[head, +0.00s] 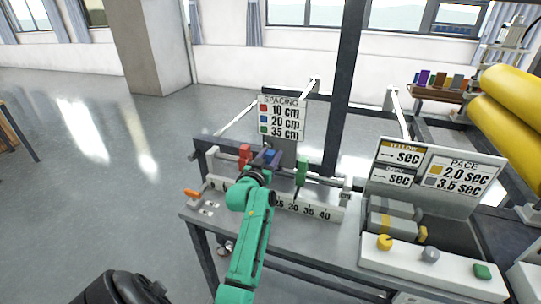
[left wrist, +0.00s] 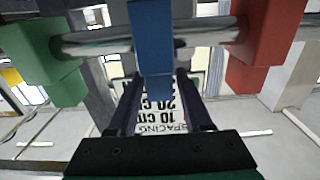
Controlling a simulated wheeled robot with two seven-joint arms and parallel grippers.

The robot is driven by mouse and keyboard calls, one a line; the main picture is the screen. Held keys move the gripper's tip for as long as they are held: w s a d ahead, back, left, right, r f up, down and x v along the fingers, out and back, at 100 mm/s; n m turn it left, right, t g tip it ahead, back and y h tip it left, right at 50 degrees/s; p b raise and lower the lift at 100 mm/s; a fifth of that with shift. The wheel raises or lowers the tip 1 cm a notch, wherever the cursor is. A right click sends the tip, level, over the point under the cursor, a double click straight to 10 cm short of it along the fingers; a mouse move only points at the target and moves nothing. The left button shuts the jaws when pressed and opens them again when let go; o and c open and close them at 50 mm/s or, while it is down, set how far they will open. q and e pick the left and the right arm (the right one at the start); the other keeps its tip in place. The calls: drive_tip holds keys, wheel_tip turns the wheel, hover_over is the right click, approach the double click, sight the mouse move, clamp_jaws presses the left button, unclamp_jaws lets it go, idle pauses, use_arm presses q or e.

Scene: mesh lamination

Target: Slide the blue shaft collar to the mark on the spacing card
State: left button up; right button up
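The blue shaft collar (head: 272,156) is on the horizontal shaft (head: 325,181), between the red collar (head: 245,156) and the green collar (head: 302,171). My left gripper (head: 262,163) is at the blue collar. In the left wrist view its two dark fingers lie along both sides of the blue collar (left wrist: 153,35)'s block, with no clear gap. The spacing card (head: 283,118) stands behind the shaft and lists red 10 cm, blue 20 cm, green 35 cm. My right gripper is out of view.
A pace sign (head: 456,176) stands on the right of the bench. A white block with coloured knobs (head: 430,263) is in front of it. Yellow rolls (head: 510,115) are at the far right. An orange-tipped handle (head: 192,193) sticks out at the bench's left end. A dark post (head: 345,90) rises behind.

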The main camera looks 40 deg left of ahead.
use_arm(q)
clamp_jaws()
drive_tip(key=shift+f, duration=0.1)
idle(1.1)
